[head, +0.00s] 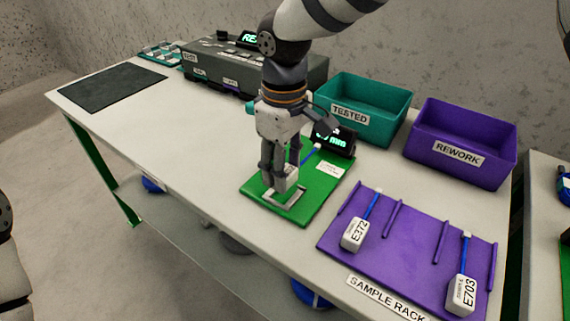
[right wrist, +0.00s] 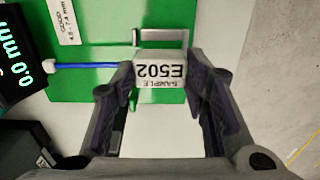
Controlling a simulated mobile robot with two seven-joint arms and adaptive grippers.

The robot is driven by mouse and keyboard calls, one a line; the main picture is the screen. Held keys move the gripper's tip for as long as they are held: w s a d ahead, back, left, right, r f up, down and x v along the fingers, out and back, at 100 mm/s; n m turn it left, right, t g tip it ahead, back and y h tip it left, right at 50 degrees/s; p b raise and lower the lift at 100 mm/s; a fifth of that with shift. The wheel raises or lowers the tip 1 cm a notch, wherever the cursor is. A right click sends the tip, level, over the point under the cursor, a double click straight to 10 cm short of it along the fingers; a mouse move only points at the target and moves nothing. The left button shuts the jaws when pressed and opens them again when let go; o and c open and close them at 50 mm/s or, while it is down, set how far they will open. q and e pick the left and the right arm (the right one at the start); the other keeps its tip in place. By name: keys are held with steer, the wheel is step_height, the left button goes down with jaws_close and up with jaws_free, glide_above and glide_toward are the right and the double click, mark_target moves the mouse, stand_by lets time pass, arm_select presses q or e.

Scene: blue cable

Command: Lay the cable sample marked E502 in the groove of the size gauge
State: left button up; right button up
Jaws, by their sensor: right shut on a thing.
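My right gripper (head: 282,172) is shut on the white block of the cable sample marked E502 (right wrist: 164,72), whose label faces the right wrist camera. The block (head: 291,180) is over the green size gauge (head: 318,192), beside a grey metal bracket (head: 283,204) on it. The sample's blue cable (right wrist: 88,66) runs from the block toward the gauge's display (right wrist: 18,62), which reads 0.0 mm; a white tip is at its end. Whether the block touches the gauge is not clear. The groove itself is not clearly visible. My left gripper is not in view.
A purple sample rack (head: 405,248) at the right holds samples E372 (head: 355,234) and E703 (head: 462,294). Teal TESTED (head: 385,128) and purple REWORK (head: 488,172) bins stand behind. A grey tester (head: 225,68) and dark mat (head: 112,88) are left. The table's front left is clear.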

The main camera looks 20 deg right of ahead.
stand_by(0.3)
steer(key=shift+r, duration=0.1)
stand_by(0.4)
steer(key=shift+f, duration=1.55)
stand_by(0.9)
steer(key=o, duration=1.3)
steer(key=shift+c, duration=0.2)
steer(key=shift+r, duration=0.1)
